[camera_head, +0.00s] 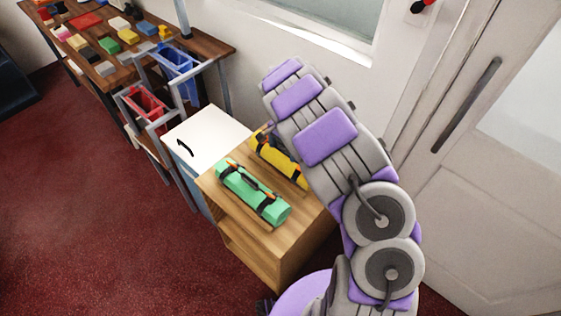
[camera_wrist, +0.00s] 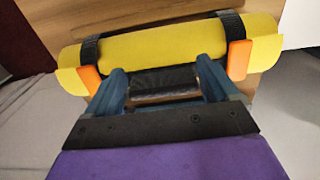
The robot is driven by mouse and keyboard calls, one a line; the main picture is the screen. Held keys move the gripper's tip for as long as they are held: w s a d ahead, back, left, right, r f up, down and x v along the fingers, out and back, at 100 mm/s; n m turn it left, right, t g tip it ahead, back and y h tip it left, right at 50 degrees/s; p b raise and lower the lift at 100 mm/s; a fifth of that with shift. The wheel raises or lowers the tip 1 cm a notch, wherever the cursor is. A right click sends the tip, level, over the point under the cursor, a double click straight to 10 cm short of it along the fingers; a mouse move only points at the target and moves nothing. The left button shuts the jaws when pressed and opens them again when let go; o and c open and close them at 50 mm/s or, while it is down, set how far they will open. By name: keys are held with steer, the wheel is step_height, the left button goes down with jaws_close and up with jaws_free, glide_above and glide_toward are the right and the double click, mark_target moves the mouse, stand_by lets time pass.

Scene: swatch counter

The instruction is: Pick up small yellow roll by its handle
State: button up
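The small yellow roll (camera_head: 275,156) lies on top of a wooden cabinet, partly hidden behind my arm in the head view. In the wrist view the yellow roll (camera_wrist: 160,47) spans the upper part, with black straps, orange tabs and a black handle (camera_wrist: 163,80) on its near side. My gripper (camera_wrist: 161,68) is at the roll, its two bluish fingers spread apart, one near each end of the handle. Whether the fingers touch the handle or roll I cannot tell. The head view does not show the fingers clearly.
A green roll (camera_head: 240,187) with a black handle lies beside the yellow one on the wooden cabinet (camera_head: 285,232). A white-topped cabinet (camera_head: 210,128) adjoins it. A table (camera_head: 205,48) with coloured blocks, a wall and a door (camera_head: 475,190) stand around. Red carpet is clear at left.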

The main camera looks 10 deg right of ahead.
steer(key=shift+s+d, duration=0.15)
steer(key=shift+d, duration=0.95)
steer(key=c, duration=0.3)
steer(key=shift+a, duration=0.15)
steer(key=shift+c, duration=0.8)
steer(key=shift+a+f, duration=0.1)
steer(key=shift+a, duration=0.95)
steer(key=c, duration=0.4)
steer(key=shift+c, duration=1)
steer(key=shift+d, duration=0.35)
